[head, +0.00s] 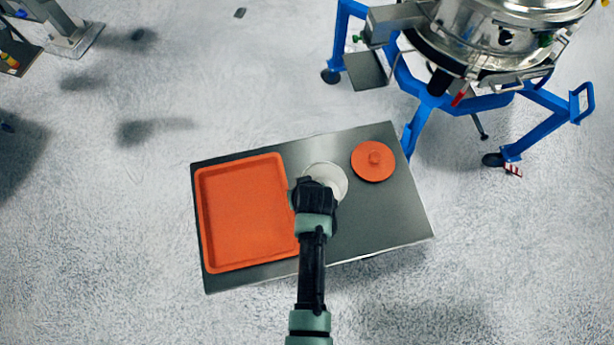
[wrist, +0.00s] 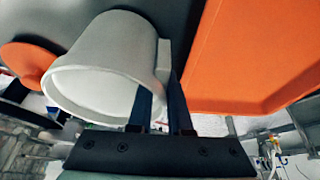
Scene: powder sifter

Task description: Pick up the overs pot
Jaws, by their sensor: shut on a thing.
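The overs pot (head: 328,176) is a white open-topped pot on the grey table, between the orange tray and the orange lid. In the wrist view the pot (wrist: 112,62) fills the upper left, its open mouth facing the camera. My gripper (head: 312,188) is at the pot's near left side and hides part of it. In the wrist view my gripper's two fingers (wrist: 162,100) are shut on a light block, like a handle, at the pot's side. I cannot tell whether the pot's base touches the table.
An orange tray (head: 203,215) takes up the table's left half. A round orange lid with a knob (head: 373,161) lies right of the pot. The table's front right (head: 385,220) is clear. A steel sifter (head: 490,40) on a blue wheeled frame (head: 425,105) stands behind the table.

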